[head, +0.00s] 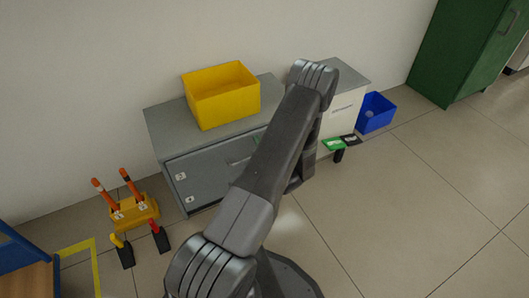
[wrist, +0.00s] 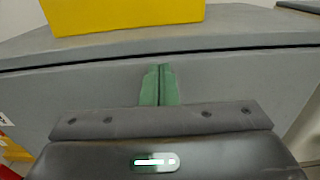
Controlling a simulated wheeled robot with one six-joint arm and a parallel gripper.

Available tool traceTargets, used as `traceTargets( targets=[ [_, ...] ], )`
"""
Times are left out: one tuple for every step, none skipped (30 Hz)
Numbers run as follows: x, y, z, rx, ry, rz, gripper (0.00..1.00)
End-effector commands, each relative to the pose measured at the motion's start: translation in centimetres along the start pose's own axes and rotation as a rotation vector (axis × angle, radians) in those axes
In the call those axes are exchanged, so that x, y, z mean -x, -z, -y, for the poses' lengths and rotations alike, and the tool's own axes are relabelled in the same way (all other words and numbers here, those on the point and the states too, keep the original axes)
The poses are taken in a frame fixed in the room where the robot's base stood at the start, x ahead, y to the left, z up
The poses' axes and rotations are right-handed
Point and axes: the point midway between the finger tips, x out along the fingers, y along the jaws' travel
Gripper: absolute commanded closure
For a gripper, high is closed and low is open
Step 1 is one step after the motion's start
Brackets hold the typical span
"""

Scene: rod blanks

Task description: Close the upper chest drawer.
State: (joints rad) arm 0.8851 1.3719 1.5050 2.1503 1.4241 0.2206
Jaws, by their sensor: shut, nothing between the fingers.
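The grey chest (head: 160,121) stands against the wall in the head view, with my arm across its right part. Its upper drawer front (head: 210,165) has a bar handle and a white label at left. In the wrist view the drawer front (wrist: 90,88) fills the middle, below a thin dark gap under the chest top. I cannot tell whether it is fully flush. My gripper (wrist: 160,85) shows two green fingers pressed together, empty, at the drawer front's upper middle; contact is unclear. In the head view my arm mostly hides the gripper.
A yellow bin (head: 222,105) sits on the chest top. A pale cabinet (head: 345,105) stands right of the chest, with a blue bin (head: 375,116) beyond. A yellow holder (head: 135,212) with orange-handled tools stands at front left. Floor at right is open.

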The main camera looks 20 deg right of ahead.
Motion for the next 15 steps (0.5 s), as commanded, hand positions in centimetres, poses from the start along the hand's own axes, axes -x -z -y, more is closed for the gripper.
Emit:
traceTargets(
  targets=[
    [-0.51,0.11,-0.02,0.001,-0.001,0.001,1.0],
    [-0.74,0.09,-0.03,0.001,-0.001,0.0,1.0],
    [-0.98,0.08,-0.04,0.001,-0.001,-0.001,1.0],
    [-1.12,0.06,-0.03,0.001,-0.001,-0.001,1.0],
    [-1.22,0.04,-0.03,0.001,-0.001,-0.001,1.0],
    [-1.3,0.02,-0.01,0.001,0.0,-0.001,1.0],
    [-1.34,0.0,0.0,0.001,0.0,-0.001,1.0],
    [-1.36,-0.01,0.0,0.0,0.0,-0.001,1.0],
    [-1.36,-0.02,0.01,0.0,0.0,-0.001,1.0],
    [-1.36,-0.03,0.01,0.0,0.0,-0.001,1.0],
    [-1.35,-0.03,0.01,0.0,0.0,-0.001,1.0],
    [-1.34,-0.03,0.01,0.0,0.0,-0.001,1.0],
    [-1.34,-0.03,0.01,0.0,0.0,-0.001,1.0],
    [-1.34,-0.03,0.01,0.0,0.0,-0.001,1.0],
    [-1.34,-0.02,0.01,0.0,0.0,-0.001,1.0]
  ],
)
